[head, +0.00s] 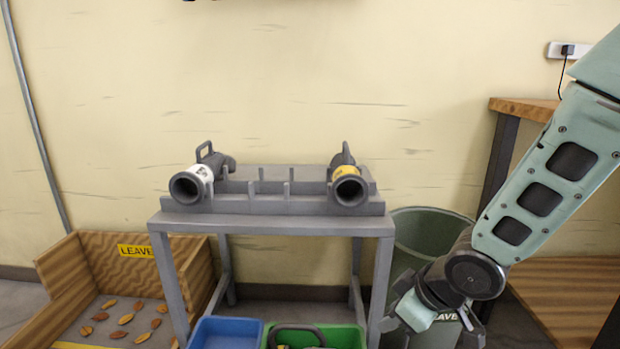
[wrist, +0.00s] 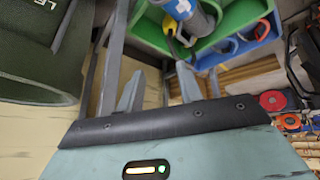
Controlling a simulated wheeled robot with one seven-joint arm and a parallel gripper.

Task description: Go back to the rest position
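My gripper (wrist: 159,82) shows in the wrist view with its two grey fingers apart and nothing between them. In the head view my gripper (head: 432,318) hangs low at the right, in front of the grey-green bin (head: 430,235), and its fingertips are hard to make out. My pale green arm comes down to it from the upper right.
A grey stand (head: 270,222) holds two tubular tools, one white-banded (head: 198,182) and one yellow-banded (head: 347,185). Blue (head: 227,333) and green (head: 340,337) trays sit below. A wooden leaf box (head: 75,275) is left; a wooden table (head: 525,107) is right.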

